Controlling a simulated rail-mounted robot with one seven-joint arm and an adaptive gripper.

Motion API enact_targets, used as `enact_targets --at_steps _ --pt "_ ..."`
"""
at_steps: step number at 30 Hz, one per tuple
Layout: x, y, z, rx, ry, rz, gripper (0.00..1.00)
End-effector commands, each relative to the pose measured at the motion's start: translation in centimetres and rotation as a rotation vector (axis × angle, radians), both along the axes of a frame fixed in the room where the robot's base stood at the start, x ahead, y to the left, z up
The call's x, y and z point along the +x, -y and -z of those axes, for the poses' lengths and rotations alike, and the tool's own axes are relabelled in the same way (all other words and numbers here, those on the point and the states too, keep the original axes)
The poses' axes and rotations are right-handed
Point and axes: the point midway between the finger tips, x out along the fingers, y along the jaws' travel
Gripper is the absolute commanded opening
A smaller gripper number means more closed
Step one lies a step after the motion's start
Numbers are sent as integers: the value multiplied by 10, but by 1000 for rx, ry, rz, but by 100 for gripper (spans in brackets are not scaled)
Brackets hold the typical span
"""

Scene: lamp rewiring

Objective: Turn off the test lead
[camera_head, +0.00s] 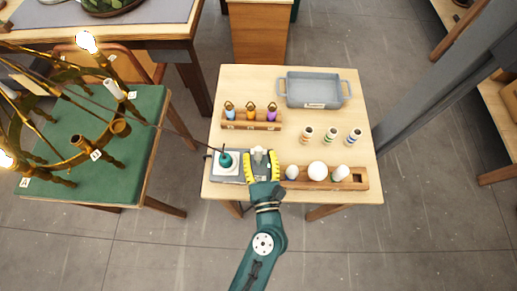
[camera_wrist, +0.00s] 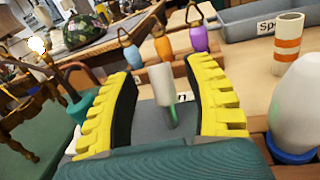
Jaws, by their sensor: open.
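The test lead unit is a grey box (camera_head: 230,179) at the front left of the light wooden table. A teal knob-like piece (camera_head: 225,159) with a dark cable stands on its white plate; a teal piece also shows in the wrist view (camera_wrist: 80,106). A pale upright lever (camera_head: 258,154) stands on the right part of the unit, and in the wrist view it (camera_wrist: 161,84) has a green strip low on one side. My gripper (camera_head: 261,158) is open. Its yellow ridged fingers stand on either side of the lever, with visible gaps in the wrist view (camera_wrist: 163,75).
A wooden rack with white bulbs (camera_head: 318,170) stands just right of my gripper. Behind are a rack of coloured pieces (camera_head: 251,125), several striped cylinders (camera_head: 331,136) and a grey tray (camera_head: 314,90). A brass chandelier (camera_head: 75,140) stands over the green-topped table at left.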

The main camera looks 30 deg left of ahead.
Motion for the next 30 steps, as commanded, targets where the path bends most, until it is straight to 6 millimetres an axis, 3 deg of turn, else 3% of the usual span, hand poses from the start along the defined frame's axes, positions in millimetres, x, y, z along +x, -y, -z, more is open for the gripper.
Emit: enact_targets --at_steps 4,13,21,30 --pt "14 -10 0 -1 1 -1 52" --pt "16 -11 0 0 0 1 53" --pt "15 -11 0 -1 -1 1 1" --pt "15 -10 1 -1 -1 0 0"
